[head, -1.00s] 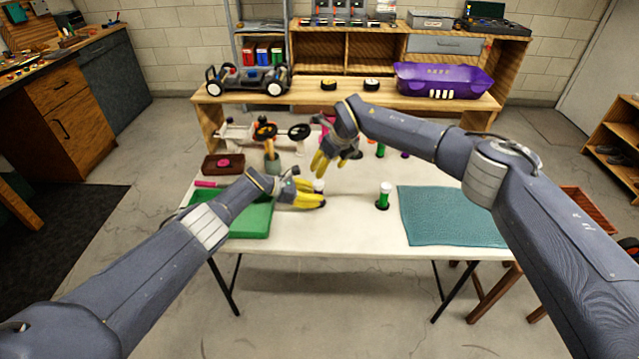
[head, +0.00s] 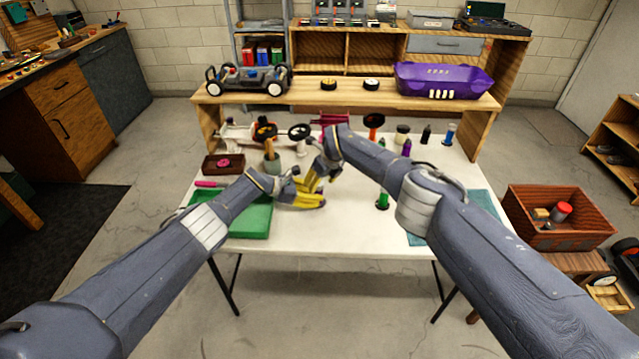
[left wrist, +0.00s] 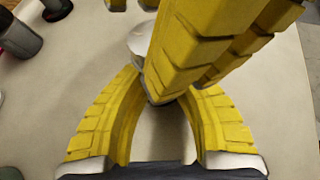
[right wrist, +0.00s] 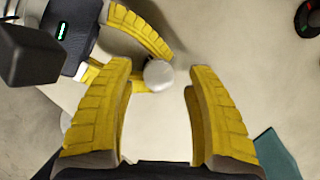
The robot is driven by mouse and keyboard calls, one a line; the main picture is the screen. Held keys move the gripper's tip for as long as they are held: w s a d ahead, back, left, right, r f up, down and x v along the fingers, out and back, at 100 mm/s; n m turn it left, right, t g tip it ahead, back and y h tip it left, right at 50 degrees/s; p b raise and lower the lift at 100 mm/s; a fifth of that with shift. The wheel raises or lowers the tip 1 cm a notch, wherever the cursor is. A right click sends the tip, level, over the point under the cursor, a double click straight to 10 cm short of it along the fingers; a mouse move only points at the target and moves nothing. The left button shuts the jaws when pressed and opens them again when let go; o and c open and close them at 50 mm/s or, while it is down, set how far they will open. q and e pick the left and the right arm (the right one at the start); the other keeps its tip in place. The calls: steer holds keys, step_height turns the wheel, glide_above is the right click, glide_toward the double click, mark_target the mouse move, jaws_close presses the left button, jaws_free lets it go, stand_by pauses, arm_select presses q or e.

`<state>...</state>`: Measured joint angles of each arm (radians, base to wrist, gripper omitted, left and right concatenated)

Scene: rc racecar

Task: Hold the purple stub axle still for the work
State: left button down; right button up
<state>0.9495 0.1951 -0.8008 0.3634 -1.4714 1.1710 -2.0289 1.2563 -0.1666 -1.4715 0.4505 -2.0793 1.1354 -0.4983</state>
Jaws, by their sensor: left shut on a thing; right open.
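My left gripper (head: 314,199) is shut over the middle of the white table, on a small part with a pale round top (right wrist: 158,75). That top also shows in the left wrist view (left wrist: 140,40). The part's body is hidden by fingers, so I cannot tell whether it is the purple stub axle; no purple shows on it. My right gripper (head: 313,182) is open, close behind and above the left one. In the right wrist view the pale top lies between its spread fingertips (right wrist: 160,75), with no clear contact. In the left wrist view a right finger covers much of the grip.
A green tray (head: 250,222) lies left on the table (head: 310,238). A teal mat (head: 484,203) lies at the right, partly behind my right arm.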

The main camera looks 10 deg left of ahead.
steer(key=shift+f, duration=0.35)
steer(key=shift+c, duration=0.3)
jaws_close()
